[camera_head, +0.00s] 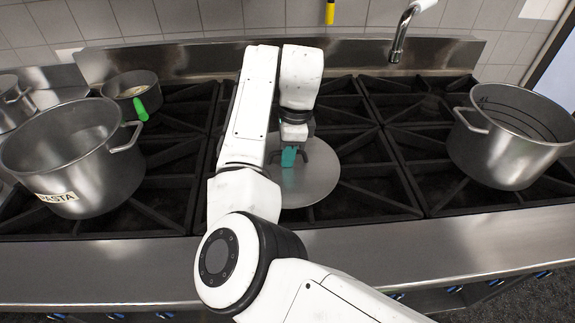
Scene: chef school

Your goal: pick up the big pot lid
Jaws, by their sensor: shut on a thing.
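The big pot lid (318,184) is a flat, round, silver-grey disc over the black grates in the middle of the stove. A teal handle piece (289,157) stands at its upper middle. My gripper (290,154) comes down from above and is shut on the lid at this teal piece. My white arm covers the left part of the lid. I cannot tell whether the lid rests on the grates or is slightly above them.
A big steel pot (92,180) labelled PASTA stands on the left, and another big pot (505,150) on the right. A small pan (140,86) with a green handle sits at the back left. A faucet (402,35) hangs at the back. Grates (375,180) right of the lid are clear.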

